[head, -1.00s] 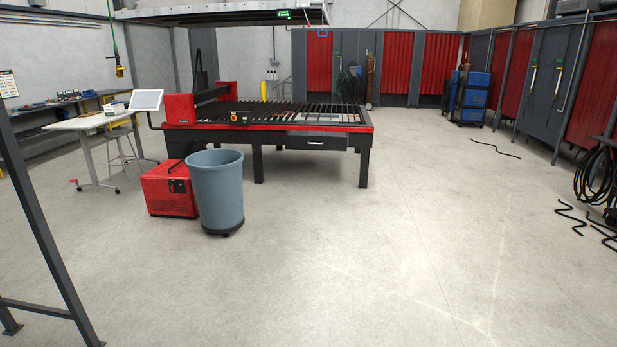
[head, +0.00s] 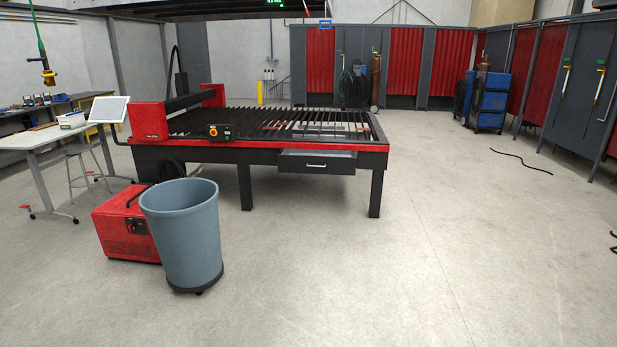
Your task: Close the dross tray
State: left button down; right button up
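The dross tray (head: 316,164) is a dark drawer with a pale handle under the front edge of the red and black cutting table (head: 235,143). It is pulled out a little, with a strip of its grey inside showing along the top. It sits right of the table's middle leg, some distance ahead of me. Neither of my grippers is in view.
A grey-blue bin (head: 183,232) stands in front of the table at left, beside a red machine box (head: 127,224). A white desk (head: 60,137) stands further left.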

aim_at(294, 161)
jog(key=i, duration=1.95)
jog(key=i+j, duration=0.1)
jog(key=i, duration=1.8)
jog(key=i+z, duration=0.1)
jog(key=i, duration=1.85)
